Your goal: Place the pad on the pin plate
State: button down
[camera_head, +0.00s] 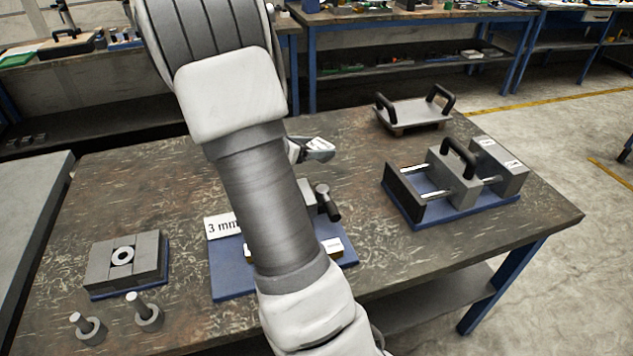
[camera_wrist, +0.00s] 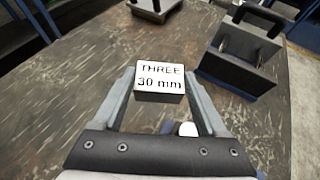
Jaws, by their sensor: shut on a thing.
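My gripper (camera_wrist: 160,97) is shut on a pad (camera_wrist: 160,76), a small block with a white top marked "THREE 30 mm". One finger is on each side of it, and it is held up in the air over the table. In the head view the pad (camera_head: 320,144) shows just right of my arm, with the gripper mostly hidden behind the arm. I cannot tell for sure which fixture is the pin plate. A blue base (camera_head: 230,282) with a "3 mm" label lies partly hidden under my arm.
A blue-based fixture (camera_head: 455,212) with rods and a handled block stands at right. A two-handled plate (camera_head: 412,113) is at the back right. A grey block plate (camera_head: 143,253) with a ring and two pinned cylinders (camera_head: 150,318) are at left. The table between has free room.

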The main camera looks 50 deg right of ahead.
aim_at(328, 146)
jog(key=shift+s+d+f+m+g, duration=0.15)
jog(key=shift+s+d+m+g, duration=0.1)
jog(key=shift+s+d, duration=0.25)
jog(key=shift+s+d+f+m+g, duration=0.15)
jog(key=shift+s+d+g, duration=0.1)
jog(key=shift+d, duration=0.4)
jog(key=shift+d+f, duration=0.15)
jog(key=w+a+f, duration=0.1)
jog(key=w+f, duration=0.1)
jog(key=w, duration=0.1)
jog(key=w+a+f+b, duration=0.1)
jog(key=w+f, duration=0.1)
jog(key=w, duration=0.2)
jog(key=w+a+f, duration=0.1)
jog(key=w+f, duration=0.1)
jog(key=w, duration=0.1)
jog(key=shift+w+a+f, duration=0.1)
jog(key=shift+w+f, duration=0.3)
jog(key=shift+f+b, duration=0.7)
jog(key=shift+f, duration=1.25)
jog(key=shift+f, duration=0.25)
grip_release()
jog(key=shift+r, duration=0.1)
